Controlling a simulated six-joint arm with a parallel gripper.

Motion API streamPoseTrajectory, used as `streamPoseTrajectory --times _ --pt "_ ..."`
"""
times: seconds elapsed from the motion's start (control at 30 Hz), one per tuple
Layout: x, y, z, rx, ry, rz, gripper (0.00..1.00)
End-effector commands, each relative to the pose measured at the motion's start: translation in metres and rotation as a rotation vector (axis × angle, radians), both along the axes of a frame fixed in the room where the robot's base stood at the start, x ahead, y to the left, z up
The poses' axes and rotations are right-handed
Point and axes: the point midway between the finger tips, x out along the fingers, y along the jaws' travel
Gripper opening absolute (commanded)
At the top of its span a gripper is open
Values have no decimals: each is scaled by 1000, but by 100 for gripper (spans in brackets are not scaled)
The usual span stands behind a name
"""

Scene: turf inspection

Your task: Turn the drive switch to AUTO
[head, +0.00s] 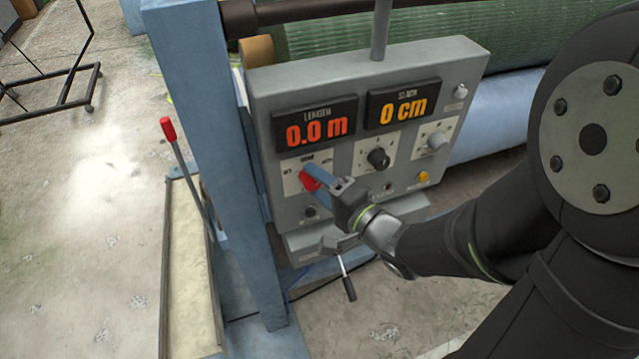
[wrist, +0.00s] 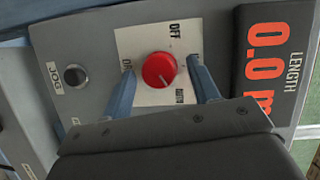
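The drive switch is a round red knob (wrist: 160,70) on a white label plate on the grey control panel (head: 275,90). The plate reads OFF above the knob and AUTO to its lower right in the wrist view; the left label is partly hidden. A short dark mark on the knob appears to point toward AUTO. My gripper (wrist: 160,76) is open, with one blue finger on each side of the knob and a visible gap to both. In the head view the knob (head: 309,182) is partly covered by my gripper's blue fingers.
Two other knobs (head: 378,158) (head: 436,140) and several buttons are to the right. A red-tipped lever (head: 168,130) and blue post (head: 205,130) stand to the left. A green roll (head: 400,38) lies behind.

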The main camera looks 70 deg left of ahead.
Motion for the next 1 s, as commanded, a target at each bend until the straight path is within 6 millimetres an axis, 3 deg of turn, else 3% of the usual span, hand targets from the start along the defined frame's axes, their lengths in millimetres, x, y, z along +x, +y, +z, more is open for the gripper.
streamPoseTrajectory --times 0.47,1.0 --pt "4 -8 1 1 -1 -2 55" --pt "33 -78 5 1 0 -5 55"
